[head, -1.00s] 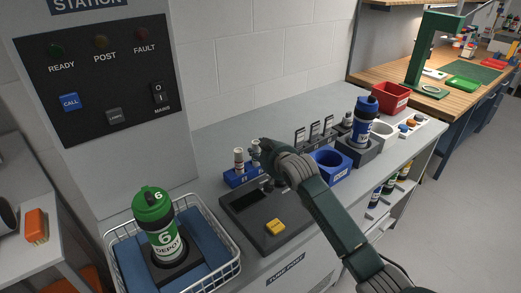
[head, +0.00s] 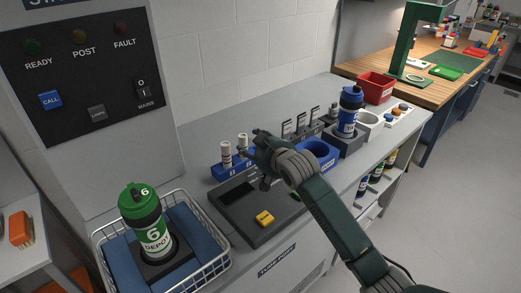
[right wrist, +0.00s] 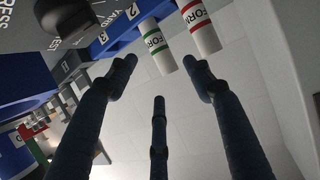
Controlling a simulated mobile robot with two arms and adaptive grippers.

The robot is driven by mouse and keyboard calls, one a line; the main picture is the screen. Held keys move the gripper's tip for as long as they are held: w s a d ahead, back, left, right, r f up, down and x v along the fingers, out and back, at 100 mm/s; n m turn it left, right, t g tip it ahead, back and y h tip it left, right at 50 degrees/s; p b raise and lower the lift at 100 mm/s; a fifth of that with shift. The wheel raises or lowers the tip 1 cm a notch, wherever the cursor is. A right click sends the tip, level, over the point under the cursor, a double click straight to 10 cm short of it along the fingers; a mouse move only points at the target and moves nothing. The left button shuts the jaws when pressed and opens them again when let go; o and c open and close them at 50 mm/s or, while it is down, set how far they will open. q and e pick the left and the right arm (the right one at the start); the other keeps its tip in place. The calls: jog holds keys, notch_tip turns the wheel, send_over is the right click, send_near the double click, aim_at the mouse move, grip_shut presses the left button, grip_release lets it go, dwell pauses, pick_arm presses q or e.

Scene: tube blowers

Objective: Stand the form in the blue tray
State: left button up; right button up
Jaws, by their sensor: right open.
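A white form (head: 226,155) and a second white form (head: 243,148) stand upright in the blue tray (head: 222,172) at the back of the counter. In the right wrist view one form (right wrist: 155,46) has a green band and the other (right wrist: 201,27) a red band. The blue tray (right wrist: 117,33) also shows there, with number labels. My right gripper (head: 262,180) is just right of the forms, over the dark machine. In the right wrist view its fingers (right wrist: 160,75) are spread with nothing between them. My left gripper is out of view.
A dark flat machine (head: 245,222) with a yellow button lies in front of the tray. A wire basket (head: 222,262) holds a green canister (head: 143,215) at the left.

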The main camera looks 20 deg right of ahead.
jog(key=v, duration=0.6)
jog(key=shift+s, duration=0.25)
